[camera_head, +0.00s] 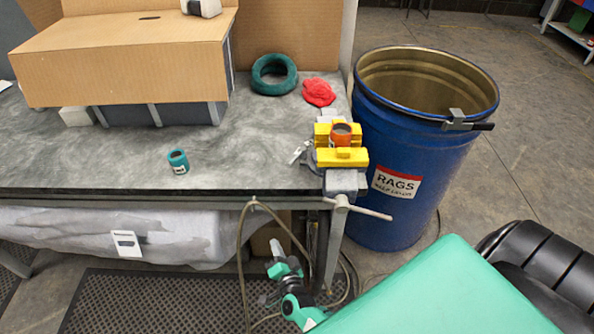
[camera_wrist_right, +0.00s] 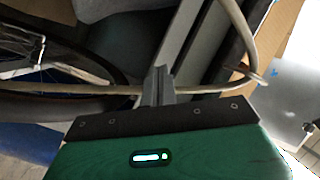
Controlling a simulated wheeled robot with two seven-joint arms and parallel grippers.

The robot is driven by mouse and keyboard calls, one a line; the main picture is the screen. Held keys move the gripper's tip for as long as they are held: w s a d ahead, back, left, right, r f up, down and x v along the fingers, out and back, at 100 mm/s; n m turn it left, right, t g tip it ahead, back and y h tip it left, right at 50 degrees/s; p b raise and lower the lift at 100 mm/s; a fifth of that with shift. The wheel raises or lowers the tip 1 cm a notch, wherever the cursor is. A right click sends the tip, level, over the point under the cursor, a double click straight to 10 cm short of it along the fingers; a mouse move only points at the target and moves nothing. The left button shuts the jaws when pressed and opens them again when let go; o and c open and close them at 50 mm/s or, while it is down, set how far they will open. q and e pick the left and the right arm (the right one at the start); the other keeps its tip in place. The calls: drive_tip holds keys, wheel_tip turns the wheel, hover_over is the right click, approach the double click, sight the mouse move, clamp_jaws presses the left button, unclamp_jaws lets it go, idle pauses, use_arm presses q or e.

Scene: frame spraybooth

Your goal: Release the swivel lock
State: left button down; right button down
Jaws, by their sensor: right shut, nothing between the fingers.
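A bench vise (camera_head: 341,157) with yellow jaws sits at the right front corner of the bench. An orange-brown cylinder (camera_head: 341,133) stands between its jaws. A small pale lever (camera_head: 299,152) sticks out from the vise's left side and looks like the swivel lock. The vise's long handle (camera_head: 362,209) hangs over the front edge. My right gripper (camera_head: 275,247) is low in front of the bench, below and left of the vise, apart from it. In the wrist view its fingers (camera_wrist_right: 160,84) are shut and empty. My left gripper is not in view.
A hose (camera_head: 242,255) hangs from the bench front near my right gripper; it also crosses behind the fingers in the wrist view (camera_wrist_right: 205,93). A blue rag drum (camera_head: 440,195) stands right of the vise.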

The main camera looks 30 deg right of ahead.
sight(300, 179)
drive_tip(key=d+r+m+h+p, duration=0.1)
drive_tip(key=d+r+m+p, duration=0.1)
drive_tip(key=d+r+m, duration=0.3)
drive_tip(key=s+d+r+m+t+h+p, duration=0.1)
drive_tip(key=d+r+m, duration=0.3)
drive_tip(key=r, duration=0.8)
drive_tip(key=shift+d+r+m+h+p, duration=0.4)
drive_tip(key=shift+m+h+p, duration=0.15)
drive_tip(key=shift+m+h, duration=0.2)
drive_tip(key=p+x, duration=0.1)
drive_tip(key=x, duration=0.3)
drive_tip(key=p+x, duration=0.2)
drive_tip(key=x, duration=0.3)
drive_tip(key=shift+a+r, duration=0.1)
drive_tip(key=shift+r, duration=0.1)
drive_tip(key=shift+w, duration=0.45)
